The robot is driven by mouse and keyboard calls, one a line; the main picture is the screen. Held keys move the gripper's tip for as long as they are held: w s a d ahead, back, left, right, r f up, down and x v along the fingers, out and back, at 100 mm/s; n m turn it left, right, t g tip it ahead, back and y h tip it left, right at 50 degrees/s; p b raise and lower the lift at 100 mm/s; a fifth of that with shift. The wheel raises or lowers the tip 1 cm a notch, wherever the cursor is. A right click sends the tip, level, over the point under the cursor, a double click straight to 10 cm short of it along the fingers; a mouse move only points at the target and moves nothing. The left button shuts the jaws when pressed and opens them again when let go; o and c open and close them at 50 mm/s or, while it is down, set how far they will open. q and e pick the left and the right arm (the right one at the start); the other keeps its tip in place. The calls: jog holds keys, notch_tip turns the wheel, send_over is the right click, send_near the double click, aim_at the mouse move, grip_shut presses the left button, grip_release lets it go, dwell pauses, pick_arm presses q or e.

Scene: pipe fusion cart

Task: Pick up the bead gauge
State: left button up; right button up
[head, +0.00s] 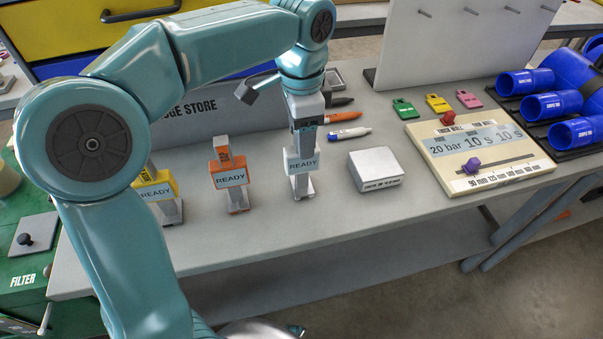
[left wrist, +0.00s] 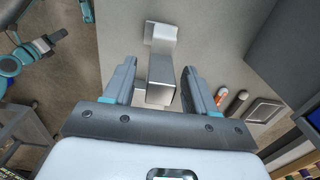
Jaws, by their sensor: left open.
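A grey upright gauge (head: 302,163) with a READY plate stands on the bench, and I take it to be the bead gauge, though its own label is too small to read. My left gripper (head: 308,122) points down over its top. In the left wrist view, the grey post of this gauge (left wrist: 160,82) lies between the two open fingers of my left gripper (left wrist: 160,88), with a gap showing beside it. The gauge's top is partly hidden by the gripper in the head view. My right gripper is not in view.
An orange gauge (head: 230,178) and a yellow gauge (head: 160,192) stand to the left. A pale box (head: 376,168) lies to the right, with pens (head: 348,133) behind. A cream control panel (head: 480,150) and blue pipe pieces (head: 555,104) lie farther right. The front bench strip is clear.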

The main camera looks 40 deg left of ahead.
pick_arm(q)
jog(key=shift+f, duration=0.25)
grip_shut()
jog(key=shift+r, duration=0.15)
notch_tip(320, 180, up, 20)
jog(key=p, duration=0.7)
